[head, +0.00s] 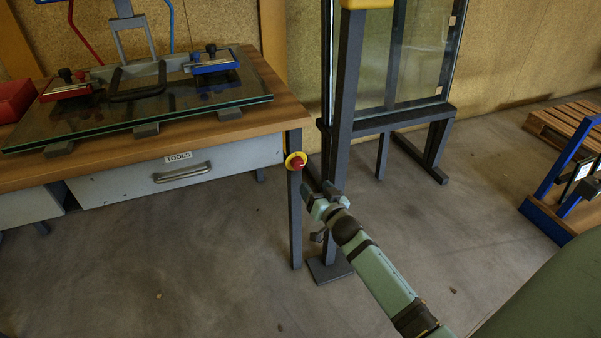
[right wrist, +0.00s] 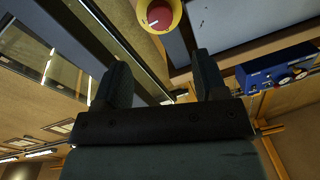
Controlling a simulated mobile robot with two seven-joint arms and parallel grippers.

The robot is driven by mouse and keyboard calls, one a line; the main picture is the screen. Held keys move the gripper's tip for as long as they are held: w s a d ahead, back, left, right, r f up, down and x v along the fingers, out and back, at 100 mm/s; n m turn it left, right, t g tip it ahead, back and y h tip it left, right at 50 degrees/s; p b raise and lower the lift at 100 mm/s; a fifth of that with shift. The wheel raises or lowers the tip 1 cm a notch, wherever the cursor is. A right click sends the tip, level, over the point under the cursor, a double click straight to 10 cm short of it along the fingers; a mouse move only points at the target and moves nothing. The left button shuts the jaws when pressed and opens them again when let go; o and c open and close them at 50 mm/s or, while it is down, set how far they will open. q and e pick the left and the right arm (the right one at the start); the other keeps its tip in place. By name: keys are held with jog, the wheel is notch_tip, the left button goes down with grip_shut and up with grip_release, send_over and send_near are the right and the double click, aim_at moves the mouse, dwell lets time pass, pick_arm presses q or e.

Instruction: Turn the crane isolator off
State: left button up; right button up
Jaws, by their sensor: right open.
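The crane isolator appears as a red knob on a yellow round base (head: 295,161), fixed at the top of the dark table leg at the bench's right corner. It also shows at the top edge of the right wrist view (right wrist: 160,14), partly cut off. My right gripper (head: 318,190) is just below and right of the knob, apart from it. In the right wrist view its two dark fingers (right wrist: 162,77) are spread with nothing between them, and the knob lies beyond their tips. My left gripper is not in view.
The wooden workbench (head: 290,112) carries a glass pane (head: 120,118) with a lifting frame. Its grey drawer (head: 225,160) is labelled TOOLS. A dark post (head: 345,110) and glass rack (head: 380,122) stand close to the right. Pallets (head: 560,125) lie farther right. The floor in front is clear.

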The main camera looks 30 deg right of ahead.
aim_at(299, 166)
jog(key=w+b, duration=0.1)
jog(key=w, duration=0.2)
jog(key=w+d+b, duration=0.1)
jog(key=w, duration=0.3)
jog(key=w+b, duration=0.1)
jog(key=w, duration=0.2)
jog(key=shift+w+d, duration=0.3)
jog(key=shift+d, duration=0.1)
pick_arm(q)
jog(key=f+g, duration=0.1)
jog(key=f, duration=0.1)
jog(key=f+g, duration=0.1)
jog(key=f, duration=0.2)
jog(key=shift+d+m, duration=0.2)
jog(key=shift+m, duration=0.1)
pick_arm(e)
jog(key=c, duration=0.9)
